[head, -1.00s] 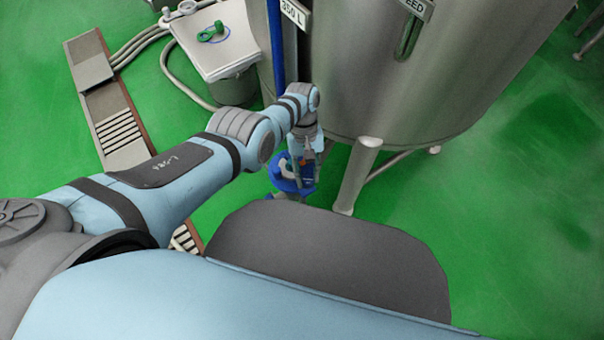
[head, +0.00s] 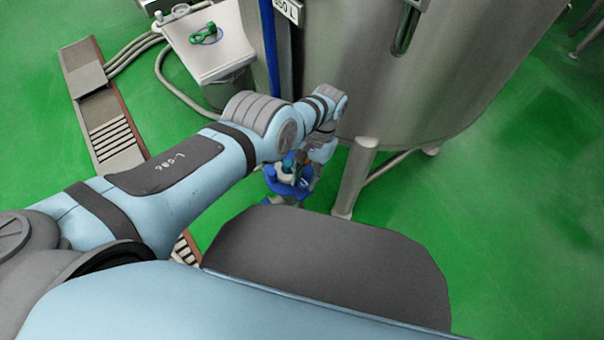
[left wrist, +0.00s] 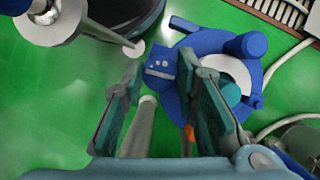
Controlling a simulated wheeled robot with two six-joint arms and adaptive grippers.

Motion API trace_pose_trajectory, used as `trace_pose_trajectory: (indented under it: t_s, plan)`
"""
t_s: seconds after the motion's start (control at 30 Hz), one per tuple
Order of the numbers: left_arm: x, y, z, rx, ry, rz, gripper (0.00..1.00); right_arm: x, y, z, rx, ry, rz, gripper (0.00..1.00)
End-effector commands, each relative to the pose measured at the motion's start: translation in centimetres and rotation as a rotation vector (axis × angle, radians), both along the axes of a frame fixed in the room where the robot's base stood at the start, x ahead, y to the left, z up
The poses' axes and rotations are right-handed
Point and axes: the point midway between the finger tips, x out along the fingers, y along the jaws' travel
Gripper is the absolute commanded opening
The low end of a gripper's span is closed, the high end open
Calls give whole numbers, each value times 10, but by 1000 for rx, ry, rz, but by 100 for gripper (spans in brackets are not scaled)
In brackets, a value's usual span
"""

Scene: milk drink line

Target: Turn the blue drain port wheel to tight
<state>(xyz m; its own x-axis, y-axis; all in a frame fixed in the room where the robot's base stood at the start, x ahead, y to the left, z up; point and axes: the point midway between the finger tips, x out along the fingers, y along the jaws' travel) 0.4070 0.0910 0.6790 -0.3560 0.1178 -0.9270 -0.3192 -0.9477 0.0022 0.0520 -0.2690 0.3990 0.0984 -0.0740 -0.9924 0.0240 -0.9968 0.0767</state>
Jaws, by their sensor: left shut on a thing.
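The blue drain port wheel (head: 283,187) is low beside the steel tank, partly covered by my left gripper (head: 305,163). In the left wrist view the wheel (left wrist: 214,42) has a thick blue rim, a round blue knob on its upper right and a pale centre with a teal part. A blue lug of the wheel with light marks on it lies between the fingers of my left gripper (left wrist: 163,78). The fingers are shut on the wheel at this lug. Any tight mark is too small to read. My right gripper is not in view.
The steel tank (head: 420,75) stands behind the wheel, with a leg (head: 353,180) close to its right. A blue upright pipe (head: 269,50) runs down the tank's left side. A floor drain grate (head: 112,135) lies left. Green floor is clear on the right.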

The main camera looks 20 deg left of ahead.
Motion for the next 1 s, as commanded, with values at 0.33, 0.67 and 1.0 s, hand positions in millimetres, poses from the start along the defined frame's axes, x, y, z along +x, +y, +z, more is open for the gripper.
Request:
trace_pose_trajectory:
  t_s: [0.33,0.67,1.0]
  plan:
    - [-2,1,0,5,11,-106,0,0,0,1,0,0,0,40]
    - [-3,1,0,8,14,-118,0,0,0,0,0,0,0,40]
    - [-3,1,0,7,11,-117,47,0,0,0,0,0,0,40]
